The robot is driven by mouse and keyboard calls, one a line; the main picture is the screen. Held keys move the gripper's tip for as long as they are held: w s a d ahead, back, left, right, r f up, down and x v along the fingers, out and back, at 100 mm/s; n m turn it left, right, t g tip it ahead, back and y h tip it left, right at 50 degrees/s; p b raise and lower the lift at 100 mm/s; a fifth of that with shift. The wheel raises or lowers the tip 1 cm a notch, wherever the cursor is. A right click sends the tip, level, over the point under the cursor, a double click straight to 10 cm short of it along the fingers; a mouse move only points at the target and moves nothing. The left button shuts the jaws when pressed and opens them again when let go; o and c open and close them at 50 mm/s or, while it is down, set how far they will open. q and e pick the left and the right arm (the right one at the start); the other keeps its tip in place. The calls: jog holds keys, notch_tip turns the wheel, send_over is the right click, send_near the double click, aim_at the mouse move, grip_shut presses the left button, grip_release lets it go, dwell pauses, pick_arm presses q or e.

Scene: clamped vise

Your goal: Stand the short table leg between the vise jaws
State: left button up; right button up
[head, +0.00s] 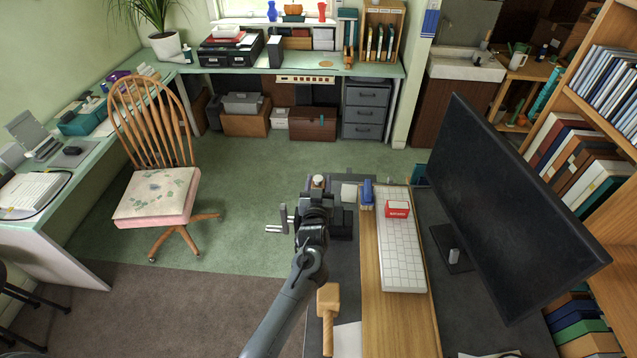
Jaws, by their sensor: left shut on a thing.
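My left gripper (318,190) reaches in from below over the edge of the desk and is shut on a small pale, tan-topped piece (319,181), which looks like the short table leg. Only its top end shows; its lower part is hidden by the gripper. The dark vise (341,225) is at the desk's left edge, largely covered by my left gripper and wrist. A grey bar and rod (283,219), seemingly its handle, stick out to the left. The jaws and the gap between them are hidden, so I cannot tell whether the leg is between them. My right gripper is not in view.
A wooden mallet (328,310) lies on the desk near my left forearm. To the right are a blue object (367,191), a red-and-white box (397,209), a white keyboard (402,255) and a large monitor (510,205). A wooden chair (155,150) stands left on open floor.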

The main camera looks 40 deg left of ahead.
pick_arm(q)
jog(key=shift+f+b, duration=1.8)
jog(key=shift+f, duration=0.8)
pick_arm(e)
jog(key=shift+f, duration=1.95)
pick_arm(q)
jog(key=shift+p, duration=0.3)
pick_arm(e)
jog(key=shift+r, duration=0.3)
pick_arm(q)
jog(key=shift+f+b, duration=0.55)
jog(key=shift+f, duration=0.2)
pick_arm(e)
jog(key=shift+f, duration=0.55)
pick_arm(q)
jog(key=shift+a+f, duration=0.1)
jog(key=shift+f, duration=0.1)
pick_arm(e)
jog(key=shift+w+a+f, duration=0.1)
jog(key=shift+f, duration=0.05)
